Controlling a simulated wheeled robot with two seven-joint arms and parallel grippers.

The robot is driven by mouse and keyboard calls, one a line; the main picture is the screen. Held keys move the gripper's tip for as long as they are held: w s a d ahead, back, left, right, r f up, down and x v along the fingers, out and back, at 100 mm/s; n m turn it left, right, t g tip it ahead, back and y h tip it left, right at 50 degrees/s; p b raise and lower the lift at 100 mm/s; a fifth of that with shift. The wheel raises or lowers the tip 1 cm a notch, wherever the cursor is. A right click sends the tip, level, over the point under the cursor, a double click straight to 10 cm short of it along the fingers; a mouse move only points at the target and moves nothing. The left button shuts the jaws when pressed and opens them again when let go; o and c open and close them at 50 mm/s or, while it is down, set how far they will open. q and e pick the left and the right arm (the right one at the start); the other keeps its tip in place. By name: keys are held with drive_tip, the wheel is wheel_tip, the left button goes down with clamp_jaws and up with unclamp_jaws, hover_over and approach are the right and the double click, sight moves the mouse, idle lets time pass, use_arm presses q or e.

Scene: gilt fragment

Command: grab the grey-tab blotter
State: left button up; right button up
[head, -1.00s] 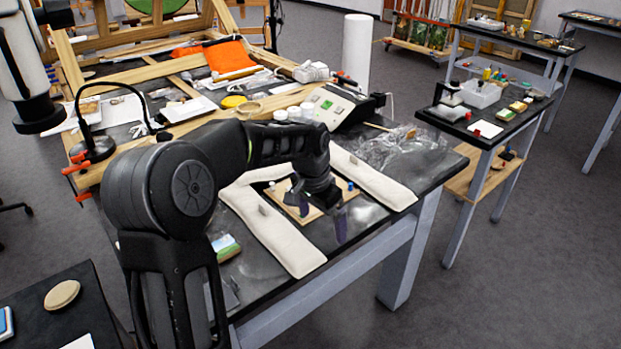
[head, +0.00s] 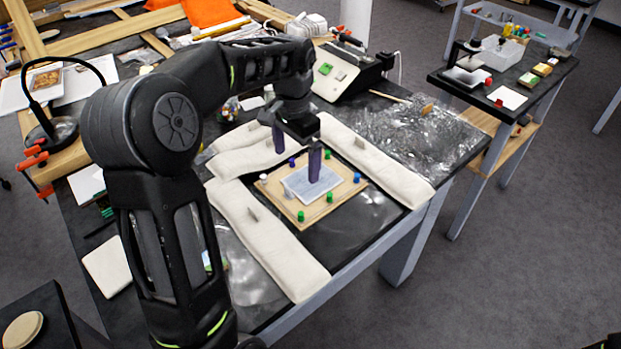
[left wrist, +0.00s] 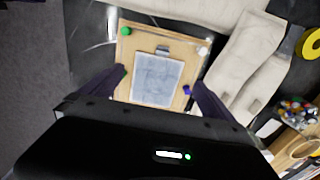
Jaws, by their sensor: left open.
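A pale grey rectangular sheet (head: 300,190), which looks like the blotter, lies flat on a wooden board (head: 328,207). In the left wrist view the sheet (left wrist: 157,80) has a small grey tab (left wrist: 162,50) at its far edge. Green, blue and white pegs stand around it on the board. My left gripper (head: 296,152) is open above the board, its two purple fingers apart and pointing down. One finger overlaps the sheet in the head view. In the left wrist view the fingers (left wrist: 158,78) show on either side of the sheet, with nothing between them held.
Long cream pads (head: 268,240) with small grey upright tabs flank the board on several sides. Crumpled clear film (head: 425,130) lies to the right.

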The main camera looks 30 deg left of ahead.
sight(297, 190)
use_arm(q)
drive_tip(key=shift+f, duration=1.3)
wheel_tip(297, 190, down, 5)
drive_tip(key=shift+s+f+p, duration=0.1)
drive_tip(key=shift+p, duration=0.6)
drive_tip(key=shift+c, duration=0.3)
drive_tip(key=c, duration=0.9)
wheel_tip(297, 190, up, 10)
drive_tip(key=shift+r+b, duration=0.1)
drive_tip(key=shift+b, duration=0.45)
